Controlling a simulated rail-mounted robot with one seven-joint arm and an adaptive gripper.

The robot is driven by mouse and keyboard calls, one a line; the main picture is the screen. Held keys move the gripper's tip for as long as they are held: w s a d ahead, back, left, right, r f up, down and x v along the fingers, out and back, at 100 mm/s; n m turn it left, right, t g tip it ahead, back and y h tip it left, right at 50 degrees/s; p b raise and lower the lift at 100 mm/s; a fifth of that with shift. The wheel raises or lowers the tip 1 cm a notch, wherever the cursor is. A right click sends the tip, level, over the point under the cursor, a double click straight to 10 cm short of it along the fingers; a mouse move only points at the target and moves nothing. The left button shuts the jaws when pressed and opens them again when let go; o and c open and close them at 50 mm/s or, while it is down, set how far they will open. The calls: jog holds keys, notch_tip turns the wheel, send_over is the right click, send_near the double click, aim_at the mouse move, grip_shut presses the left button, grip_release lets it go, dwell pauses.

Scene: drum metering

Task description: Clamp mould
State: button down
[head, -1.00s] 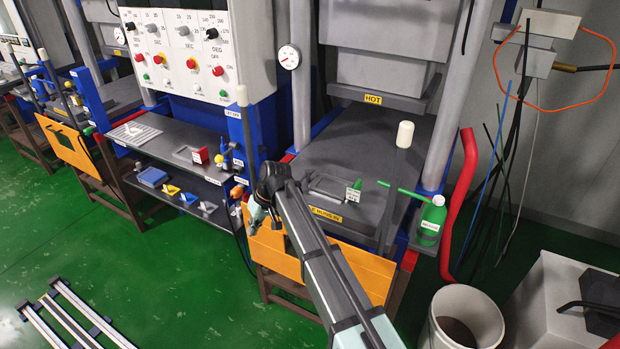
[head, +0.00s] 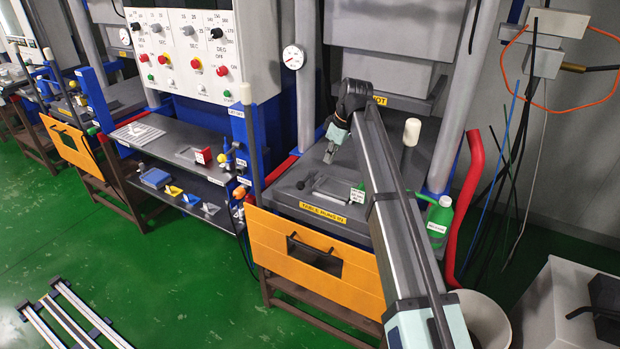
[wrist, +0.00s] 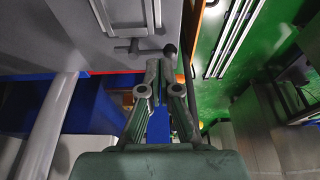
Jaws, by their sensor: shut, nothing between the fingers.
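A flat grey mould (head: 328,188) lies on the dark press table (head: 285,198), near its front edge, in the head view. A small dark knobbed part (head: 301,184) sits just left of it. In the wrist view my gripper (wrist: 158,66) is shut and empty. Beyond its fingertips a grey handle-like part with a dark round knob (wrist: 170,50) lies at the edge of a grey surface. I cannot tell whether they touch.
The upper press block with the yellow HOT label hangs above, partly behind my arm. An orange front panel (head: 270,235) hangs below. A green bottle (head: 439,218) stands at right.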

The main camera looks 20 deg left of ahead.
aim_at(308, 177)
jog(key=p+x, duration=0.2)
jog(key=x, duration=0.8)
jog(key=shift+p, duration=0.35)
jog(key=shift+w+a+f+p, duration=0.1)
jog(key=shift+a+p, duration=0.15)
jog(key=shift+a, duration=0.35)
jog(key=shift+w+a+f+p, duration=0.1)
jog(key=shift+w+a+p, duration=0.1)
jog(key=shift+a, duration=0.4)
jog(key=shift+a+f, duration=0.2)
jog(key=shift+a, duration=0.55)
jog(key=shift+w+d, duration=0.1)
